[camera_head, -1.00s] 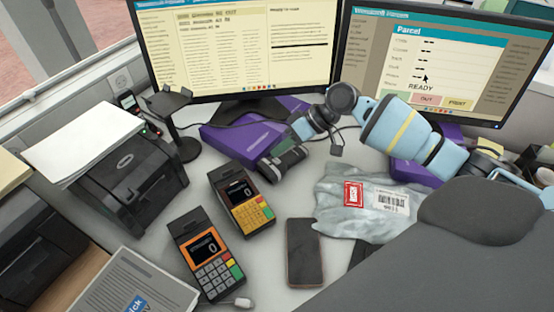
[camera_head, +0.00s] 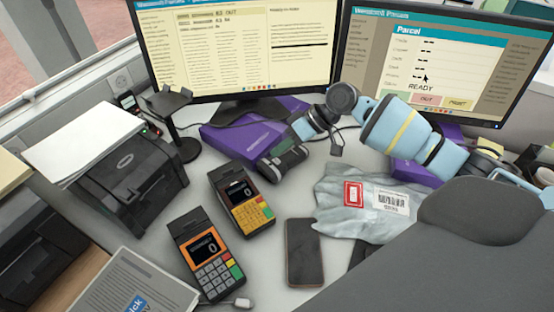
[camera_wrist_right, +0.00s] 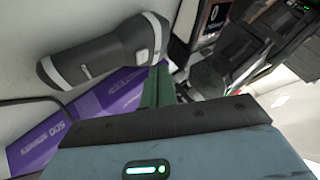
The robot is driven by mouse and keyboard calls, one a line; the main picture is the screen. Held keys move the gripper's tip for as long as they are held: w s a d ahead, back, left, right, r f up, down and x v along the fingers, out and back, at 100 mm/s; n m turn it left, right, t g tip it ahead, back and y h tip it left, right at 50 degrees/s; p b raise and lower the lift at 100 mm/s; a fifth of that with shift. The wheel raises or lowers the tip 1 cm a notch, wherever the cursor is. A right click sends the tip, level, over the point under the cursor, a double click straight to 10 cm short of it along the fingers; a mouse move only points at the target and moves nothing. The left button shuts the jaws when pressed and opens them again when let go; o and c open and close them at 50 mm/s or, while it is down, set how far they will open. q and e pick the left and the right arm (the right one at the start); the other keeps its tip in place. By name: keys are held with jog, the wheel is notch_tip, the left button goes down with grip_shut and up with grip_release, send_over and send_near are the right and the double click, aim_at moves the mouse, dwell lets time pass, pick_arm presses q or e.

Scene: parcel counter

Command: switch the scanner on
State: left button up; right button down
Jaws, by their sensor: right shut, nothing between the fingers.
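A dark grey handheld scanner (camera_head: 283,161) with pale bands lies on the counter in front of a purple box. It also shows at upper left in the right wrist view (camera_wrist_right: 105,52), with a small pale patch near its right end. My right gripper (camera_head: 291,140) is shut and empty, just above the scanner in the head view. Its green fingers (camera_wrist_right: 161,78) are close to the scanner's right end in the wrist view. I cannot tell whether they touch it. No lit light is visible on the scanner. My left gripper is not in view.
Purple boxes (camera_head: 234,136) lie behind the scanner, below two monitors. Two card terminals (camera_head: 241,201) and a phone (camera_head: 304,252) are in front of it. A grey parcel bag (camera_head: 337,195) lies to the right. A black stand (camera_head: 187,148) and a printer (camera_head: 137,182) are left.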

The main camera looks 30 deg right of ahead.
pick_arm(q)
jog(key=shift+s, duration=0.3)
pick_arm(e)
jog(key=shift+f, duration=0.1)
jog(key=shift+f, duration=0.35)
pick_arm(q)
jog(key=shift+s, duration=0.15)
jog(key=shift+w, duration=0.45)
pick_arm(e)
jog(key=shift+f, duration=0.15)
jog(key=shift+f, duration=0.15)
